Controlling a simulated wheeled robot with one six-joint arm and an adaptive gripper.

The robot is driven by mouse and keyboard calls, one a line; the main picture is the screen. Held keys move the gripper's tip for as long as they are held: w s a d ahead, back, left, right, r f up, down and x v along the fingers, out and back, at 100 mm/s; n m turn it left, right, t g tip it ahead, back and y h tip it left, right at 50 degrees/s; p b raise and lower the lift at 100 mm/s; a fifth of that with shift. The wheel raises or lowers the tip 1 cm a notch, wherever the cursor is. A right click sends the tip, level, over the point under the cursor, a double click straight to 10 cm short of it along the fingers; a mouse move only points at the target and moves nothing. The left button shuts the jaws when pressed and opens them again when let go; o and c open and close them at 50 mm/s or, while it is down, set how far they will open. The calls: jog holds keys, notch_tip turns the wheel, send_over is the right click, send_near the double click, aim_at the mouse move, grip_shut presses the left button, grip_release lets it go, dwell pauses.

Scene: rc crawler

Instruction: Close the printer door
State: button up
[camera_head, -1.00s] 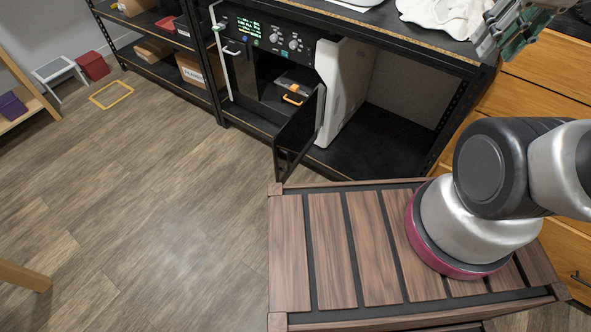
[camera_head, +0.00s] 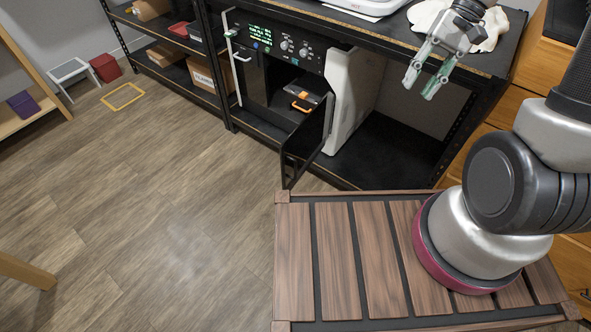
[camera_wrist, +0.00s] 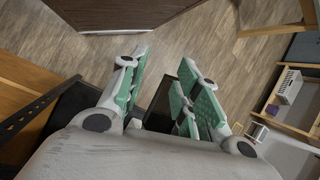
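The printer (camera_head: 349,99) has a light grey side and a black front with a lit panel. It stands on the lower shelf of the black rack. Its dark door (camera_head: 304,147) is swung open, standing out from the front towards the wooden deck. An orange-handled part (camera_head: 301,106) shows inside the opening. My gripper (camera_head: 421,84), with green finger pads, is open and empty, pointing down in front of the rack, right of the printer and apart from the door. In the wrist view the open fingers (camera_wrist: 168,78) show above a dark surface that I cannot identify.
The rack's top edge (camera_head: 432,60) is behind my gripper, with a white cloth (camera_head: 428,18) on top. The lower shelf right of the printer is empty. Wooden drawers (camera_head: 512,85) stand at the right. The floor (camera_head: 180,180) left of the door is clear.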

jog(key=w+a+f+m+g+y, duration=0.2)
jog(key=a+f+m+y, duration=0.15)
jog(key=f, duration=0.75)
jog(key=m+t+y, duration=0.4)
jog(key=m+y, duration=0.4)
jog(key=m, duration=0.1)
send_near(296, 178)
jog(key=s+r, duration=0.3)
jog(key=r, duration=0.4)
jog(key=s+r, duration=0.3)
jog(key=r, duration=0.4)
jog(key=w+a+f+m+t, duration=0.3)
jog(key=f+m+t, duration=0.45)
jog(key=f, duration=0.35)
jog(key=shift+n+t+y, duration=0.25)
jog(key=shift+n+t, duration=0.1)
jog(key=shift+n, duration=0.15)
jog(key=x, duration=0.7)
jog(key=shift+a, duration=0.3)
grip_shut()
